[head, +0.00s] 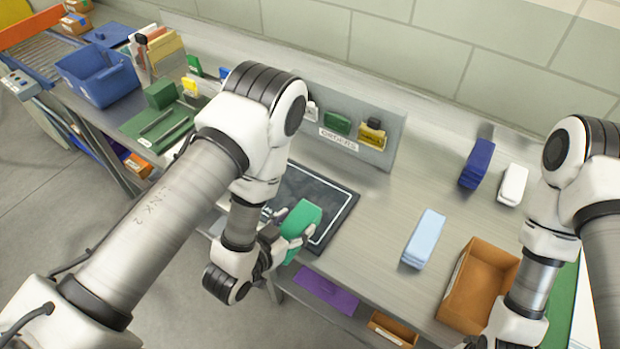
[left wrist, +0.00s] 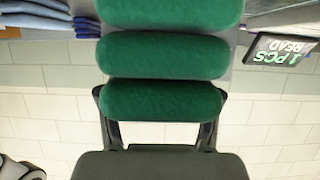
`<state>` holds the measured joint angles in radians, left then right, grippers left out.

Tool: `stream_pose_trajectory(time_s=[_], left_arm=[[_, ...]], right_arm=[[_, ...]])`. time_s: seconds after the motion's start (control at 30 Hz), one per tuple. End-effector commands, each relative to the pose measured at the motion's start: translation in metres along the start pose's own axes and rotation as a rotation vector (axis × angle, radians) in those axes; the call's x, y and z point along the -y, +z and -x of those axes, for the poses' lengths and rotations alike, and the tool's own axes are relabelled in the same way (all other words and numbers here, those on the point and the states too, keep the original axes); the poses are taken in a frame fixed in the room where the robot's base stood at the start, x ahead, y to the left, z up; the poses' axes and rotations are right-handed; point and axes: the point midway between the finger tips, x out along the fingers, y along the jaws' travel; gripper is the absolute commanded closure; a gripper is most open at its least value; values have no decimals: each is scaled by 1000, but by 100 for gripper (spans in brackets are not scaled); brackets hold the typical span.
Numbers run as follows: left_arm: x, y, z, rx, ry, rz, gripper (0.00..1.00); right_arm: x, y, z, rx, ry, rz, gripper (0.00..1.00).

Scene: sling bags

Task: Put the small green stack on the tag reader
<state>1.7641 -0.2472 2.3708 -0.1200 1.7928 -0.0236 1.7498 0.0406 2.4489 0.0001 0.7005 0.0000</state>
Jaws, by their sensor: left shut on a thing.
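The small green stack (head: 301,217) is held in my left gripper (head: 292,243), whose fingers close on its near end. In the left wrist view the stack (left wrist: 162,55) shows as several rounded green layers between the fingers (left wrist: 160,125). The tag reader looks to be the flat black pad (head: 338,193) with a pale outline on the bench. In the head view the stack overlaps the pad's near left part; whether it touches the pad cannot be told. My left arm hides the pad's left side. My right arm comes in at the right; its fingers are out of frame.
A light blue stack (head: 424,238), a dark blue stack (head: 477,164) and a white stack (head: 512,184) lie right of the pad. An open cardboard box (head: 450,306) stands at the front right. An upright grey panel (head: 385,160) borders the pad's back. A lit display (left wrist: 256,48) shows in the left wrist view.

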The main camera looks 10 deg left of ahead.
Motion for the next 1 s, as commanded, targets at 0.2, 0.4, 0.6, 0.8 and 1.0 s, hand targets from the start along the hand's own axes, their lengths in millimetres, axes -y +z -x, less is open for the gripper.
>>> stream_pose_trajectory(time_s=[0.2, 0.4, 0.6, 0.8, 1.0], left_arm=[[27, -10, -37, -9, -6, 1, 78], [63, -25, -89, -8, -5, 0, 78], [87, -36, -125, -4, -2, 0, 78], [89, -9, -139, 1, -1, 0, 78], [89, -5, -141, -2, -1, 0, 78]], right_arm=[[0, 1, -10, 2, 0, 1, 60], [0, 1, -20, 2, 0, 1, 60], [0, 0, -27, 1, 0, 1, 60], [0, 1, -47, 1, 0, 1, 60], [0, 1, -48, 2, 0, 1, 60]])
